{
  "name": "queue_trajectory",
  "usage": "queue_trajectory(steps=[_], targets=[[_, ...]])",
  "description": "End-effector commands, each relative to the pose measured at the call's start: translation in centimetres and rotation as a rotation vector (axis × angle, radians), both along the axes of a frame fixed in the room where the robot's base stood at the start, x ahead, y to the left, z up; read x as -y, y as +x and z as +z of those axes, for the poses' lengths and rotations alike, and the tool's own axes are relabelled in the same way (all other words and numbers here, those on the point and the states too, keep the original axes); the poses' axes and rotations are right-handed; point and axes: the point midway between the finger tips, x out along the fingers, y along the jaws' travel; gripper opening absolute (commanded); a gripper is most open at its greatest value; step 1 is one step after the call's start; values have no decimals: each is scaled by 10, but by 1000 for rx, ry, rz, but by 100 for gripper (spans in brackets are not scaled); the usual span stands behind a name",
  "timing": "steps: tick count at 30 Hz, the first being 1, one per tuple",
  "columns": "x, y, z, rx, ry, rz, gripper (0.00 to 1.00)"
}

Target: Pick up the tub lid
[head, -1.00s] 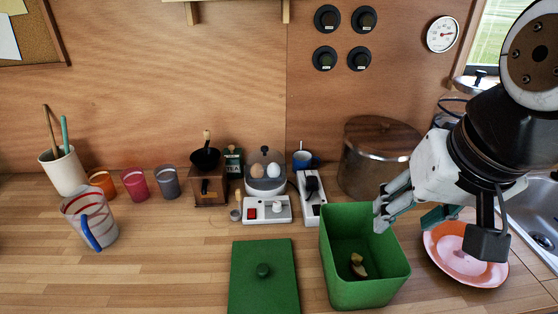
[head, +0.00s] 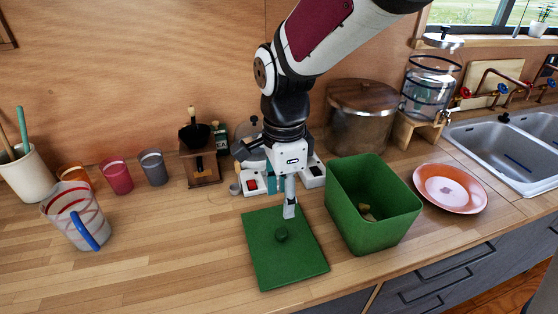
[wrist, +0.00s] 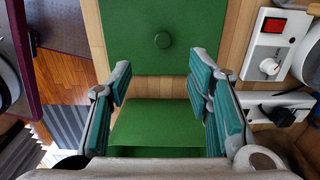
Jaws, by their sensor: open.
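The green tub lid (head: 290,263) lies flat on the wooden counter, left of the green tub (head: 383,234), with its round knob (head: 281,235) on top. My gripper (head: 290,213) points downward over the lid's back edge, behind the knob in the head view. In the wrist view my gripper (wrist: 160,78) is open and empty, its teal-padded fingers spread wide. The lid (wrist: 205,25) and knob (wrist: 162,40) lie past the fingertips at the top there. The tub (wrist: 155,125) shows below, between the fingers. The height above the lid is hard to tell.
Behind my arm stand a grinder (head: 203,170), a white switch box (head: 253,184) and a large pot (head: 361,112). A pink plate (head: 450,187) lies right of the tub, near the sink (head: 505,148). A striped jug (head: 75,218) stands left. Counter left of the lid is clear.

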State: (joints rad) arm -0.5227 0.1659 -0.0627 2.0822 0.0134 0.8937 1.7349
Motion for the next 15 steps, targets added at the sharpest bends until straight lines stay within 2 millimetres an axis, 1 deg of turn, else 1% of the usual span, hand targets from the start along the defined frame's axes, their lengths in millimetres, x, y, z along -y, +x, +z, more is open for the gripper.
queue_trajectory(steps=[1,3,9,12,15], targets=[[1,-1,-10,-5,-2,0,46],[1,-1,-24,-5,-3,1,46],[1,-1,-58,-4,-2,2,46],[1,0,-68,-2,-2,3,46],[1,0,-72,-1,0,3,46]])
